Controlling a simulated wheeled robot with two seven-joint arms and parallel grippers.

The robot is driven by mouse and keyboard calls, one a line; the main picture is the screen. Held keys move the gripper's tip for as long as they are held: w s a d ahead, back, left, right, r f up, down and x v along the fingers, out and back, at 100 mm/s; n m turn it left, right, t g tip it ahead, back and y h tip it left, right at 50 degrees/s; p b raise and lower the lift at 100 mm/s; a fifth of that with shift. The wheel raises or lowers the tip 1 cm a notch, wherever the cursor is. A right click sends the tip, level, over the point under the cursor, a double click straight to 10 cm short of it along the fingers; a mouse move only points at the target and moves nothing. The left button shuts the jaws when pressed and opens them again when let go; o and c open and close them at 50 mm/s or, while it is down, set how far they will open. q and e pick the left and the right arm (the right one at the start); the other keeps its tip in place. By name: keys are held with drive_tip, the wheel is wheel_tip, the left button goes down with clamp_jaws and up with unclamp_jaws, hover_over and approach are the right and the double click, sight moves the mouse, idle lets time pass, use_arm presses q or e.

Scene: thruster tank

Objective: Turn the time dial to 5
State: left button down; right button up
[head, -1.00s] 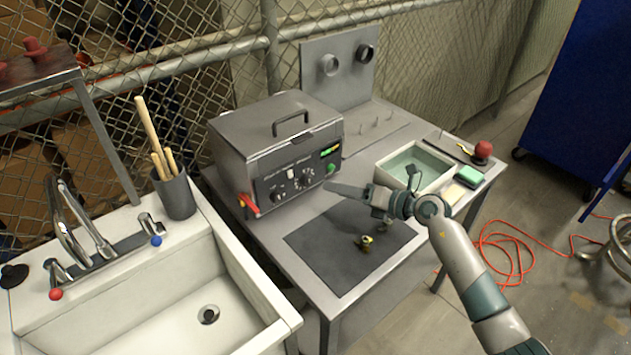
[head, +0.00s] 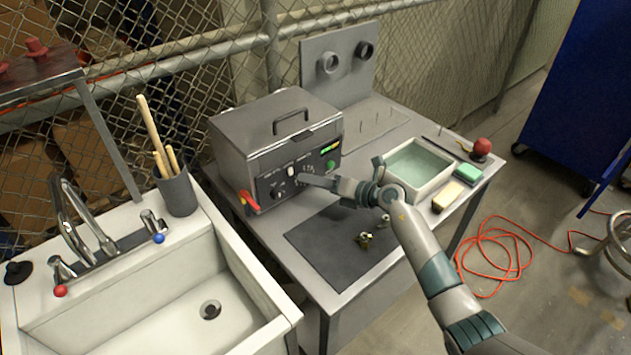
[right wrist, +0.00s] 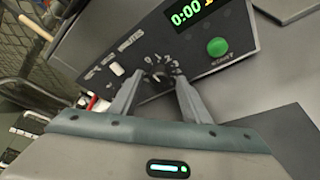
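The grey tank (head: 275,130) has a dark front panel with a dial ringed by white marks (right wrist: 158,77), seen in the right wrist view. A green button (right wrist: 217,46) and a display reading 0:00 (right wrist: 186,11) are to its right. My right gripper (head: 304,179) is at this panel. In the right wrist view its two fingers (right wrist: 159,82) are apart, one on each side of the dial; I cannot tell whether they touch it. The dial's pointer setting is too small to read, and the gripper partly hides the dial in the head view. My left gripper is not in view.
A white switch (right wrist: 116,68) and another knob (head: 279,193) are left of the dial. A water tray (head: 446,185) stands right, a sink (head: 250,285) left.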

drive_tip(key=c, duration=0.9)
drive_tip(key=shift+o, duration=0.2)
drive_tip(key=shift+m, duration=0.3)
drive_tip(key=m+b, duration=0.1)
drive_tip(key=m+y+b, duration=0.1)
drive_tip(key=shift+w+d+f+m+y, duration=0.1)
drive_tip(key=shift+d+f+m+y, duration=0.05)
drive_tip(key=shift+f+m+y, duration=0.2)
drive_tip(key=shift+m+y+b, duration=0.45)
drive_tip(key=shift+m, duration=0.7)
drive_tip(key=o, duration=1.1)
drive_tip(key=shift+r, duration=0.1)
